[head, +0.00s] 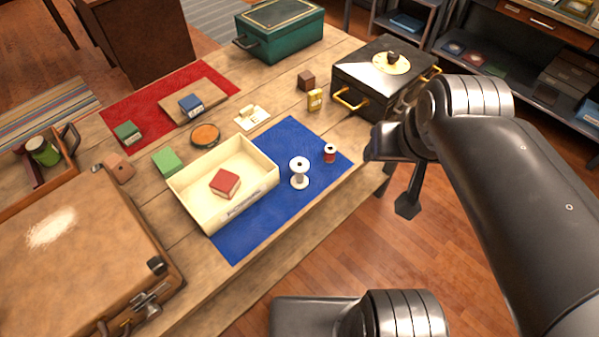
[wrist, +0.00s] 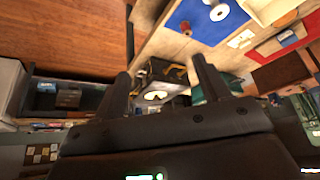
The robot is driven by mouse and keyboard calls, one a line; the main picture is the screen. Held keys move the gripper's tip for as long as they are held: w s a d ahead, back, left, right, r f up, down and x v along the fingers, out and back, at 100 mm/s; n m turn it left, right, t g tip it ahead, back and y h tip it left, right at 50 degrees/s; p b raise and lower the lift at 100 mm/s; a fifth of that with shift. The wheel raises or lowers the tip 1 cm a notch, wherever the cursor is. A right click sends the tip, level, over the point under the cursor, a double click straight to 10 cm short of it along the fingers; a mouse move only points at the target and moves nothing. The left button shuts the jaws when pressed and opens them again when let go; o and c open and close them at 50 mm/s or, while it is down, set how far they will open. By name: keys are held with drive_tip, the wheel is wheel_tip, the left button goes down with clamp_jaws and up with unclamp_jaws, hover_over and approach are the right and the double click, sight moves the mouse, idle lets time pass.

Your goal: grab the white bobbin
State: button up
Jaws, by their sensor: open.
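The white bobbin (head: 299,172) stands upright on the blue mat (head: 262,222), just right of the cream tray (head: 178,190). It also shows at the top of the wrist view (wrist: 219,12). My gripper (head: 398,178) is at the right of the head view, past the table's edge and apart from the bobbin. In the wrist view my gripper (wrist: 160,82) shows two dark fingers spread apart with nothing held between them.
A red spool (head: 330,153) stands on the mat right of the bobbin. The cream tray holds a red box (head: 225,183). A black box with brass handles (head: 372,78) stands at the table's back right. Bare mat lies in front of the bobbin.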

drive_tip(key=w+a+f+m+g, duration=0.2)
drive_tip(key=w+a+f+g, duration=0.1)
drive_tip(key=w+a+f, duration=0.5)
drive_tip(key=m+g, duration=0.2)
hover_over(298, 185)
drive_tip(key=w, duration=0.1)
wheel_tip(298, 185, down, 9)
wheel_tip(298, 185, down, 11)
drive_tip(key=shift+s+f, duration=0.15)
drive_tip(key=c, duration=1.1)
